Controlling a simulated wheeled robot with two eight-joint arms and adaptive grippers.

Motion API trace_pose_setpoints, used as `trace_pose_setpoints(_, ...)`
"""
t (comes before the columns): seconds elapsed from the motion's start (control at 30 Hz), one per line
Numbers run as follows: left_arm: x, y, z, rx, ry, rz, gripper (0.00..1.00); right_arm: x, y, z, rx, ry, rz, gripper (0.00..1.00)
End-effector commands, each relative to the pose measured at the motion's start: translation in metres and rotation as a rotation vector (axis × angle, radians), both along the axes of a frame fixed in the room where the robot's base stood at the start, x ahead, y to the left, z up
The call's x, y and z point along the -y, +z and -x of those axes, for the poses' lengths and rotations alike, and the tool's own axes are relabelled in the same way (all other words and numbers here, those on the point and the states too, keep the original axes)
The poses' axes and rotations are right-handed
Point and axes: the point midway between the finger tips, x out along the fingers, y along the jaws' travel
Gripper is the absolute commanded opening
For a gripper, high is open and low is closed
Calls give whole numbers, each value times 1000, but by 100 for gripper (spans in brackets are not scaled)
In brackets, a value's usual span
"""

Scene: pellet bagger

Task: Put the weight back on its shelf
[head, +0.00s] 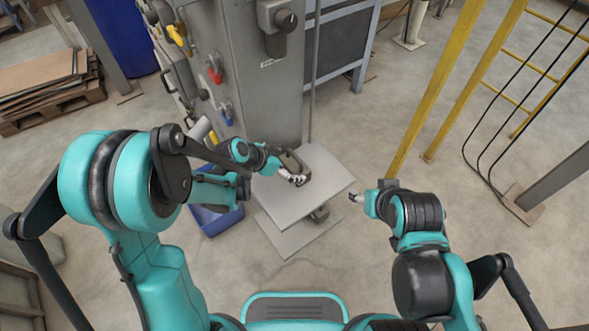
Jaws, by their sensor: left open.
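My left gripper (296,176) is open, over the light grey square scale plate (312,196) in the middle of the view. I cannot make out a separate weight; small pale and dark parts at the fingertips may be the gripper's own, and the gripper and arm cover part of the plate. My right gripper (357,198) is just right of the plate, apart from it, and too small to tell open from shut. No shelf for the weight can be clearly picked out.
A grey machine cabinet (262,90) with coloured handles stands behind the plate. A blue bin (217,221) is on the floor left of the plate. Yellow posts (432,90) rise at the right. A pallet of boards (45,85) lies far left. The floor in front is clear.

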Motion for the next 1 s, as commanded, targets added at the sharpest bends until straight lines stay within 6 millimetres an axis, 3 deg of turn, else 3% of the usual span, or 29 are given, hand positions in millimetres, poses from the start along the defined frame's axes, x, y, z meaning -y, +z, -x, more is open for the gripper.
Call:
trace_pose_setpoints(0.03, 4, -11, -3, 0, -1, 0, 100, 0, -9, 0, 0, 0, 0, 55)
trace_pose_setpoints(0.17, 14, -25, -11, 0, -2, 0, 100, 0, -16, 0, 0, 0, 0, 55)
trace_pose_setpoints(0.4, 16, -26, -13, 0, 1, 0, 100, 0, -15, 0, 0, 0, 0, 55)
trace_pose_setpoints(0.43, 16, -26, -13, 0, 1, 0, 97, 0, -15, 0, 0, 0, 0, 55)
trace_pose_setpoints(0.6, 16, -26, -13, 0, 1, 0, 52, 0, -15, 0, 0, 0, 0, 55)
trace_pose_setpoints(0.67, 17, -25, -13, 1, 1, 1, 40, 0, -15, 0, 0, 0, 0, 55)
trace_pose_setpoints(1.0, 17, -20, -13, 0, 1, 0, 36, 0, -12, 0, 0, 0, 0, 55)
